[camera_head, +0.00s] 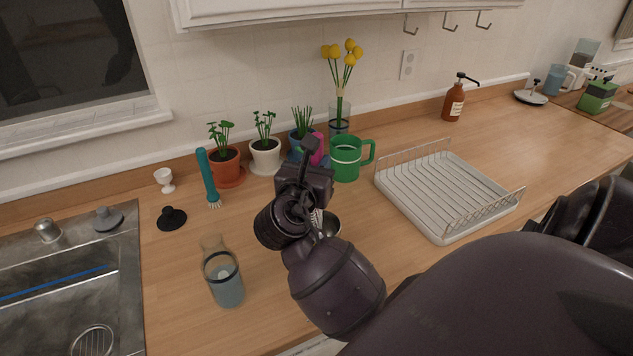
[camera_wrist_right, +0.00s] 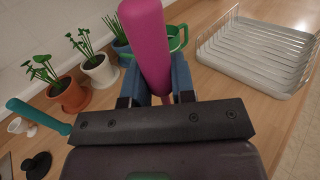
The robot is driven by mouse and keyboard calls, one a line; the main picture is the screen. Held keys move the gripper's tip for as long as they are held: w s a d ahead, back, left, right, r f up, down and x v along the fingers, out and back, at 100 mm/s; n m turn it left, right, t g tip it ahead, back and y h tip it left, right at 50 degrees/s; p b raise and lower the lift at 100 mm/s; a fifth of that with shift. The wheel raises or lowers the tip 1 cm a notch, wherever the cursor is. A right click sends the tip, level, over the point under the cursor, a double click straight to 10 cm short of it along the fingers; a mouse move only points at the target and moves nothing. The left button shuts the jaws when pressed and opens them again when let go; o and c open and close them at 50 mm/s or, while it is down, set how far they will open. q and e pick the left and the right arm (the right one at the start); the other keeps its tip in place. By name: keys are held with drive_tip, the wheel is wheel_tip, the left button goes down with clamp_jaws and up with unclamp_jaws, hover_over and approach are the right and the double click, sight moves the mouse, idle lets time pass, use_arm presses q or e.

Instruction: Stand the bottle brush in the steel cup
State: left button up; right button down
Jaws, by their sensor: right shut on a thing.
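My right gripper (camera_head: 312,168) is shut on the pink handle of a brush (camera_head: 317,150), taken to be the bottle brush. In the right wrist view the handle (camera_wrist_right: 147,38) rises between the two blue fingers (camera_wrist_right: 160,88). Pale bristles show low beside my wrist, at the steel cup (camera_head: 331,226). The cup stands on the counter, mostly hidden behind my right wrist. I cannot tell whether the bristles are inside the cup or just above or in front of it. My left gripper is not in view.
A green mug (camera_head: 346,160) and potted plants (camera_head: 265,155) stand close behind the gripper. A white dish rack (camera_head: 445,195) is right. A glass bottle (camera_head: 223,275), a teal brush (camera_head: 207,177) and the sink (camera_head: 75,285) are left. Counter between bottle and cup is clear.

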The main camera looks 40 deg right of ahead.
drive_tip(key=shift+f, duration=2.15)
drive_tip(key=c, duration=1)
unclamp_jaws()
drive_tip(key=shift+o, duration=0.2)
drive_tip(key=shift+s+a+b, duration=0.1)
drive_tip(key=shift+a+b, duration=0.05)
drive_tip(key=shift+b, duration=0.15)
drive_tip(key=v, duration=1.1)
drive_tip(key=shift+a+b, duration=0.3)
drive_tip(key=shift+b, duration=0.05)
drive_tip(key=shift+s, duration=0.15)
